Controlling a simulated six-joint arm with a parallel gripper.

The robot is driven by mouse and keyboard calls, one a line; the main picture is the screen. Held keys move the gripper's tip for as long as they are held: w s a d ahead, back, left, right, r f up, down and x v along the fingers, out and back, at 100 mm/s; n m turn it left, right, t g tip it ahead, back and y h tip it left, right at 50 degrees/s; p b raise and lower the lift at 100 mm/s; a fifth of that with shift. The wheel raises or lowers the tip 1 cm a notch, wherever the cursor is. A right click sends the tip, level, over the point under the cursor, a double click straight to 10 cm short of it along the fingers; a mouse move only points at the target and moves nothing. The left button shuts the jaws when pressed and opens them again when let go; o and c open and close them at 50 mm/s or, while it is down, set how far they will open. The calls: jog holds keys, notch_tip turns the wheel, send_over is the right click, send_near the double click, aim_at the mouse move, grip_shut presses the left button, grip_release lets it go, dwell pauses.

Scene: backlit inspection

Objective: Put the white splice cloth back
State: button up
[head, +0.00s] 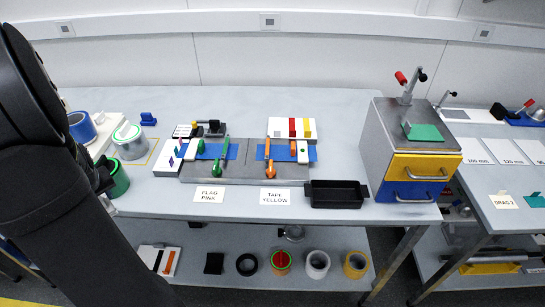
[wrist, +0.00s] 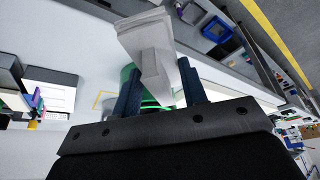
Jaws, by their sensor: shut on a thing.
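The white splice cloth (wrist: 148,45) is a folded, pale grey-white piece in the wrist view. My gripper (wrist: 160,88) is shut on it, with the cloth sticking out past the dark fingertips and its narrow end between them. A green-rimmed thing (wrist: 150,104) shows behind the fingers; I cannot tell whether it touches them. In the head view my dark arm fills the left side, and neither the gripper nor the cloth can be made out.
In the head view, a blue roll (head: 82,127) and a white-and-green roll (head: 129,141) stand near my arm. A grey fixture (head: 235,172) with orange and green levers lies mid-bench. A black tray (head: 337,194) and a drawer cabinet (head: 420,145) stand to the right.

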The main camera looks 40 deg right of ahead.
jog(key=w+d+r, duration=0.1)
jog(key=d+r, duration=0.3)
jog(key=r, duration=0.5)
jog(key=w+d+r, duration=0.2)
jog(key=d+r, duration=0.1)
jog(key=r, duration=0.6)
jog(key=s+d+f+m+h, duration=0.1)
jog(key=d+f+m, duration=0.1)
jog(key=d, duration=0.8)
jog(key=d+f+m+h, duration=0.1)
jog(key=d+f+m, duration=0.1)
jog(key=d, duration=0.7)
jog(key=s+d+f+m+g+h, duration=0.1)
jog(key=s+d+f+m, duration=0.1)
jog(key=s+d, duration=0.5)
jog(key=s+d+f+m, duration=0.2)
jog(key=s+d, duration=0.1)
jog(key=d, duration=0.7)
jog(key=s+d+f+m+g+h, duration=0.1)
jog(key=s+d+f+m, duration=0.1)
jog(key=s+d, duration=0.5)
jog(key=s+d+f+m, duration=0.3)
jog(key=s+d+m, duration=0.1)
jog(key=s+d, duration=0.95)
jog(key=shift+g, duration=0.4)
jog(key=f, duration=0.6)
jog(key=shift+d+f, duration=0.15)
jog(key=shift+d, duration=0.25)
jog(key=shift+w+f, duration=0.1)
jog(key=shift+f, duration=1.95)
